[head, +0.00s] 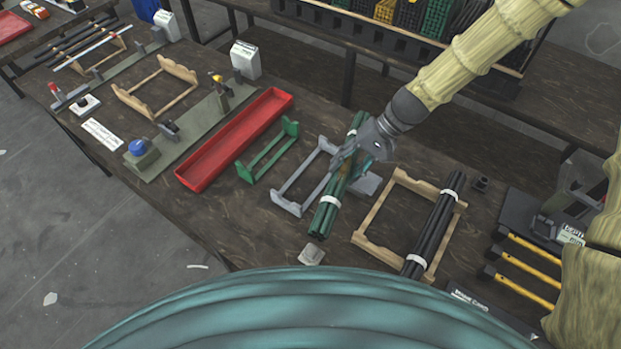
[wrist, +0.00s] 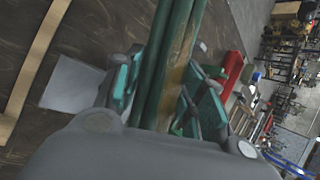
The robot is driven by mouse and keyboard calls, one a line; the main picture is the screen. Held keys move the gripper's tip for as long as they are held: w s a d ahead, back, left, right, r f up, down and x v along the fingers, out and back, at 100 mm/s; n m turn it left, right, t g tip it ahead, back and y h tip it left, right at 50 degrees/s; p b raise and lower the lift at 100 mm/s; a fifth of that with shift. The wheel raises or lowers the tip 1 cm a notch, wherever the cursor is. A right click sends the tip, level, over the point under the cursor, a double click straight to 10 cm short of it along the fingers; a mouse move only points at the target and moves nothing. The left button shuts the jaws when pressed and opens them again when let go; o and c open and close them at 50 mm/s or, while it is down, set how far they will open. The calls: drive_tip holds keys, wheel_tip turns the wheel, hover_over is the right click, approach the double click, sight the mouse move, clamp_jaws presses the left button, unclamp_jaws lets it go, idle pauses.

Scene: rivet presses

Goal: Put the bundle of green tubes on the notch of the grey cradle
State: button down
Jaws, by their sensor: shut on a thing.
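The bundle of green tubes (head: 329,211) has a white band near its front end. My gripper (head: 352,160) is shut around the middle of the bundle. In the wrist view the tubes (wrist: 172,55) run between the fingers of my gripper (wrist: 165,95). The grey cradle (head: 290,207) stands on the table just left of the bundle. The bundle overlaps the cradle's right side in the head view, and I cannot tell whether they touch. The gripper and tubes hide part of the cradle.
A green cradle (head: 244,174) and a red tray (head: 190,179) stand to the left. A wooden cradle (head: 365,243) with a bundle of black tubes (head: 437,222) stands to the right. A small light block (head: 311,256) lies near the table's front edge.

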drive_tip(key=s+a+f+m+t+b, duration=0.2)
drive_tip(key=s+a+m+b, duration=0.1)
drive_tip(key=s+a+b, duration=0.8)
drive_tip(key=shift+w+d+f+p, duration=0.45)
drive_tip(key=shift+w+f, duration=0.35)
drive_tip(key=shift+w, duration=1.95)
drive_tip(key=shift+w+d+f+p, duration=0.4)
drive_tip(key=shift+w+f, duration=0.4)
drive_tip(key=shift+w, duration=1.9)
drive_tip(key=shift+w+d+f+p, duration=0.45)
drive_tip(key=shift+w+f, duration=0.35)
drive_tip(key=shift+w, duration=1.95)
drive_tip(key=shift+a+f, duration=0.1)
drive_tip(key=c, duration=0.9)
unclamp_jaws()
drive_tip(key=shift+o, duration=0.2)
drive_tip(key=v, duration=1.2)
drive_tip(key=shift+w+b, duration=0.15)
drive_tip(key=shift+b, duration=0.15)
